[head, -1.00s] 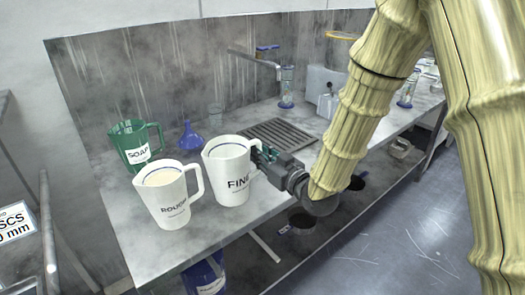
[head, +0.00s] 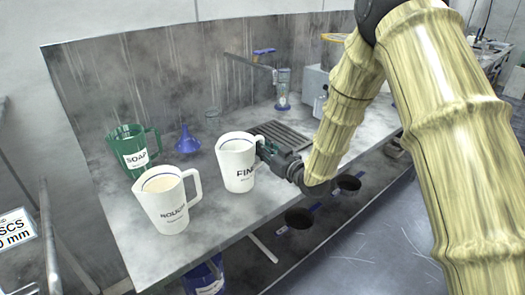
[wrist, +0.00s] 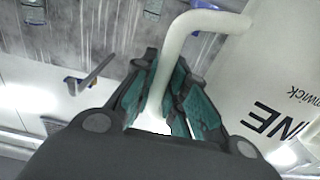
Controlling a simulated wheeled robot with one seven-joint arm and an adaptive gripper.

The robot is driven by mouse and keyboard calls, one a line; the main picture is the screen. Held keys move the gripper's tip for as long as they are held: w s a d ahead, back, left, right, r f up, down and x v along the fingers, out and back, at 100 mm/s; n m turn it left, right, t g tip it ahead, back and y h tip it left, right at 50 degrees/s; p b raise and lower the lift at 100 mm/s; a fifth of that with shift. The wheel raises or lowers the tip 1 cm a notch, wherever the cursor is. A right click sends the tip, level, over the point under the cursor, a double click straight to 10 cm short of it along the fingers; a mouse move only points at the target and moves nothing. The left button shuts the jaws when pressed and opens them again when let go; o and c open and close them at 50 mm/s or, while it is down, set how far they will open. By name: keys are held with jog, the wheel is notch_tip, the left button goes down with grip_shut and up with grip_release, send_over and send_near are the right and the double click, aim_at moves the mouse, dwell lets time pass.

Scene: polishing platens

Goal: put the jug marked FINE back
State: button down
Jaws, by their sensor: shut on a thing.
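The white jug marked FINE (head: 238,170) is upright over the steel bench (head: 215,235), right of and a little behind the white jug marked ROUGH (head: 168,203). I cannot tell whether its base touches the bench. My gripper (head: 266,150) is at its right side, shut on its handle. In the wrist view, the white handle (wrist: 180,45) passes between the teal finger pads of my gripper (wrist: 168,88). Part of the FINE lettering shows on the jug wall (wrist: 275,75) at right, upside down.
A green jug marked SOAP (head: 132,152) and a blue funnel (head: 187,141) stand at the back left. A drain grate (head: 283,137) lies behind my gripper. A tap (head: 250,62) and a clear cylinder (head: 282,90) stand farther back. Bare bench lies in front of the FINE jug.

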jog(key=shift+f, duration=0.6)
jog(key=shift+f, duration=0.2)
jog(key=c, duration=1.4)
grip_release()
jog(key=shift+c, duration=0.2)
jog(key=shift+r, duration=0.15)
jog(key=b+v, duration=0.2)
jog(key=v, duration=1)
